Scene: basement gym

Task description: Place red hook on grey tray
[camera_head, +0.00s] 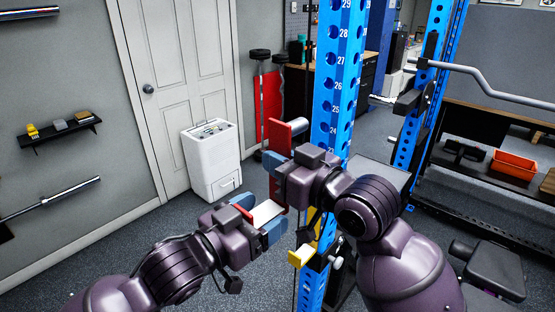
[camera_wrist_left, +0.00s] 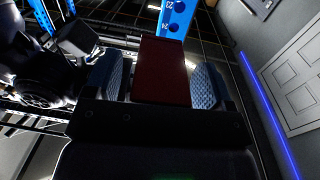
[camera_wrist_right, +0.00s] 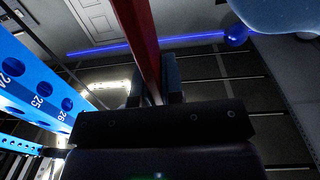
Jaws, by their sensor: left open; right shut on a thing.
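The red hook (camera_head: 280,138) is upright beside the blue rack post, with a grey end at its top. My right gripper (camera_head: 274,163) is shut on it, and its red bar also shows between the fingers in the right wrist view (camera_wrist_right: 138,35). My left gripper (camera_head: 259,215) is open just below, with its blue pads on either side of the hook's lower part. In the left wrist view a broad red face of the hook (camera_wrist_left: 161,72) fills most of the gap; I cannot tell whether the pads touch it. A flat grey surface (camera_head: 385,174) lies behind my right arm; I cannot tell whether it is the grey tray.
The blue rack post (camera_head: 339,80) stands close to both grippers, with a yellow part (camera_head: 301,255) low on it. A white cabinet (camera_head: 212,160) stands by the door. An orange bin (camera_head: 513,165) sits at the right. The floor before the cabinet is clear.

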